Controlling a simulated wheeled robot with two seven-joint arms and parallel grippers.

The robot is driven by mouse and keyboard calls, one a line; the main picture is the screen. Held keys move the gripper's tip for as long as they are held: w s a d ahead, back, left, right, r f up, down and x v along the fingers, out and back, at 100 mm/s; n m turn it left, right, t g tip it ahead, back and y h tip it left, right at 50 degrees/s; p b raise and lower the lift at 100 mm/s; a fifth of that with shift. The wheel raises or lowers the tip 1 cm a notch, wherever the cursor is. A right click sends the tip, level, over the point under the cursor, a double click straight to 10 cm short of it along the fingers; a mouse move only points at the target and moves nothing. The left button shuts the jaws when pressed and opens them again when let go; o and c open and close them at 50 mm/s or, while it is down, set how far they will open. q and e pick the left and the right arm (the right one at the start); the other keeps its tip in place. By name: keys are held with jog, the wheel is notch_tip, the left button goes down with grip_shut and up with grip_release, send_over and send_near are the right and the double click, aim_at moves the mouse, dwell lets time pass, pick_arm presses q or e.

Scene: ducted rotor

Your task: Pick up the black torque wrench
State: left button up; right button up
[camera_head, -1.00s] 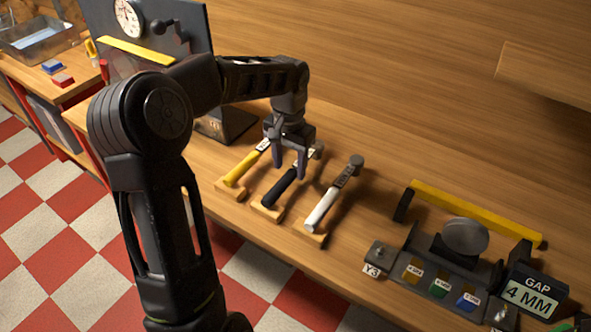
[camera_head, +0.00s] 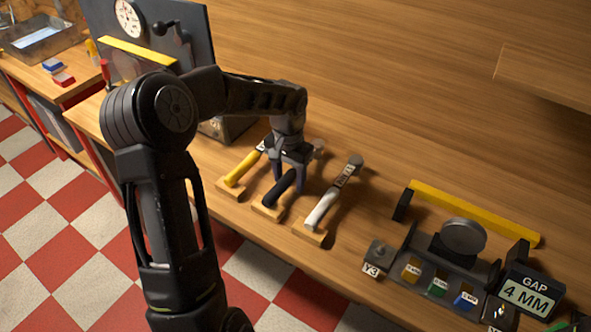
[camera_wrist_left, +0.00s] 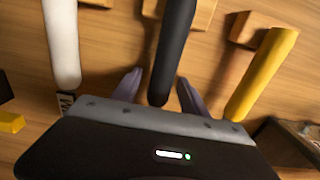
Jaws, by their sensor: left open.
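The black torque wrench (camera_head: 276,193) rests on a small wooden block on the bench, between the yellow wrench (camera_head: 243,168) and the white wrench (camera_head: 325,207). My left gripper (camera_head: 289,185) is over the black wrench from above, with its fingers astride the handle. It is open. In the left wrist view the black wrench (camera_wrist_left: 174,50) runs down between the two fingers of my left gripper (camera_wrist_left: 160,88), with gaps visible at the sides. The head end of the black wrench is partly hidden by the gripper. My right gripper is not in view.
The yellow wrench (camera_wrist_left: 263,72) and white wrench (camera_wrist_left: 62,45) lie close on either side of the gripper. A fixture with a yellow bar (camera_head: 475,213) and a "GAP 4 MM" display (camera_head: 529,294) stands at right. A dark panel with a dial (camera_head: 129,18) stands behind.

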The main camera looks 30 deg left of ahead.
pick_arm(q)
grip_shut()
dwell(0.5)
